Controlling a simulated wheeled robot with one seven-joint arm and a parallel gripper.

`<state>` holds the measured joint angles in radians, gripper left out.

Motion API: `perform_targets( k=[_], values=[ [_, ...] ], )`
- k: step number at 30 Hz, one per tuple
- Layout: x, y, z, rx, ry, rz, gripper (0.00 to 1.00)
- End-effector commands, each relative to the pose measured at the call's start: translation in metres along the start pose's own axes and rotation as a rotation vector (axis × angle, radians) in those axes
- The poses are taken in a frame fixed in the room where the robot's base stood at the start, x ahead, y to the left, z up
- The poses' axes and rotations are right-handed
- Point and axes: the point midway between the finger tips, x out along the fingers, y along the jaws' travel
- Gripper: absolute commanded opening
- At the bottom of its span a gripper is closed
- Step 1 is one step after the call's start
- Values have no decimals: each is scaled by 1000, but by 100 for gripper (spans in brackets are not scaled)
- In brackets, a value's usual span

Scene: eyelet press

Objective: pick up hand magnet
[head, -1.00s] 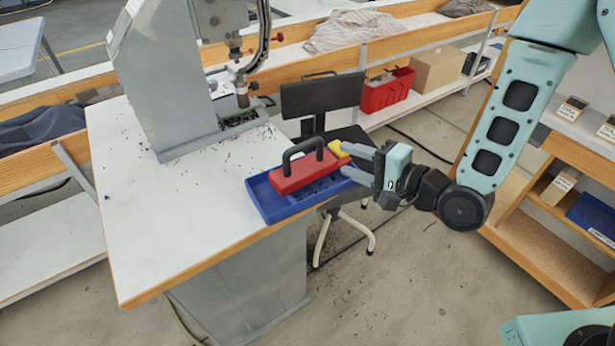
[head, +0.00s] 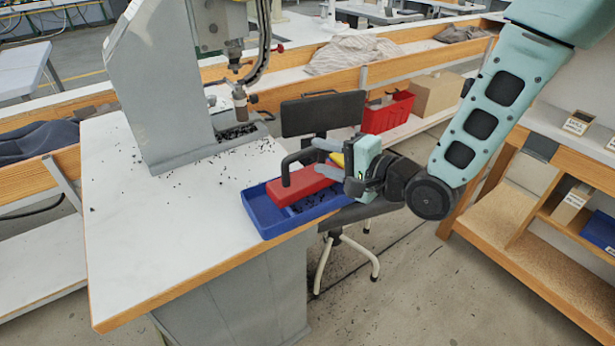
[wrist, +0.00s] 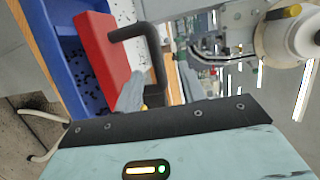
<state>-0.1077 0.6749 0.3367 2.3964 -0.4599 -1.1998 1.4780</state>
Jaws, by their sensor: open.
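The hand magnet is a red block (head: 288,201) with a black loop handle (head: 287,166) on top and a yellow part at its right end (head: 337,160). It lies in a blue tray (head: 266,223) at the table's right edge. My gripper (head: 325,157) is open at the magnet's right end, its grey fingers reaching left toward the handle. In the wrist view the red block (wrist: 100,48) and the handle (wrist: 152,45) lie just beyond a grey finger (wrist: 132,95). Nothing shows between the fingers, and whether they touch the handle cannot be told.
The grey press (head: 165,80) stands behind the tray on the white table (head: 150,230). Small dark bits are scattered on the table and in the tray. A black chair (head: 322,113) stands close behind my gripper.

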Motion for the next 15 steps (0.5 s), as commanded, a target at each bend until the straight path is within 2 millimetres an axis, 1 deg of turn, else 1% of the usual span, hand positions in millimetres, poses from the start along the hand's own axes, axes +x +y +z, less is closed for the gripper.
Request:
perform_targets(
  k=[4,10,12,15],
  values=[
    [12,0,-2,0,0,1,40],
    [42,2,-4,-1,-2,1,40],
    [48,2,-4,-1,-1,0,40],
    [53,3,-5,0,1,1,40]
  ],
)
